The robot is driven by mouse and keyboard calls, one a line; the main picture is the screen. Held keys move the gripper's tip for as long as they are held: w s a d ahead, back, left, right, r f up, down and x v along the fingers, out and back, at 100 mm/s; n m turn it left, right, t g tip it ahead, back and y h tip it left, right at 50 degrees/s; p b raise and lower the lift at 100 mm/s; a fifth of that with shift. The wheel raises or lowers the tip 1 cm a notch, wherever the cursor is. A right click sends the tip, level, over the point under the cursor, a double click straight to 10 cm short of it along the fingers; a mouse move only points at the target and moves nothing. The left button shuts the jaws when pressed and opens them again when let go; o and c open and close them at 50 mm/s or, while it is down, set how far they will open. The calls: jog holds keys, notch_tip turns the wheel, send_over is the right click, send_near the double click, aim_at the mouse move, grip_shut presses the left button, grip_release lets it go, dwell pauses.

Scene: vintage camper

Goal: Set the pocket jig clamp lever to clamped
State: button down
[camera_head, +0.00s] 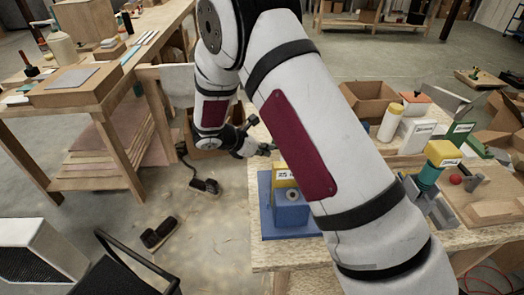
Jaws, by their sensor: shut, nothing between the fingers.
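A blue block-like fixture (291,212) with a round hole in its top stands on a blue base plate (266,214) at the left end of the right-hand table. It looks like the pocket jig. A yellow label block (284,176) sits behind the hole, partly covered by my arm. I cannot make out the clamp lever; it may be hidden behind my arm. My gripper (270,148) is small and dark in the view, beyond the fixture near the table's left edge. It is shut and empty, and apart from the blue fixture as far as I can see.
A workbench (15,121) stands left. A black chair (122,262) and dark shoe-like items (160,232) are on the floor.

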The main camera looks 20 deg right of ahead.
jog(key=shift+w, duration=0.1)
dwell(0.3)
jog(key=shift+d+m+g+b, duration=0.2)
jog(key=shift+m+g+b, duration=0.1)
jog(key=shift+b, duration=0.25)
